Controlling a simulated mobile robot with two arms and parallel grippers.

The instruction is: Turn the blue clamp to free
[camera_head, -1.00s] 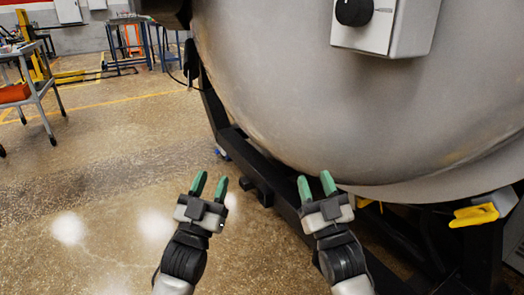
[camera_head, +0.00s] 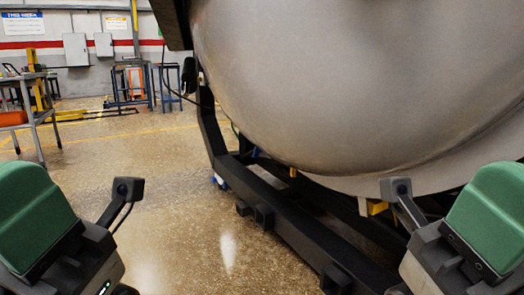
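The large grey furnace vessel (camera_head: 350,90) fills the upper right of the head view. I cannot make out a blue clamp on the part of it that shows. My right gripper (camera_head: 488,218) is likewise at the lower right, in front of the furnace underside. Neither touches anything that I can see, and the gap between the fingers is hidden on both.
A black steel frame (camera_head: 290,225) carries the vessel and runs along the floor to the right. Open floor (camera_head: 160,200) lies to the left. A grey cart (camera_head: 32,128) stands at the far left, and blue stands (camera_head: 132,85) are by the back wall.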

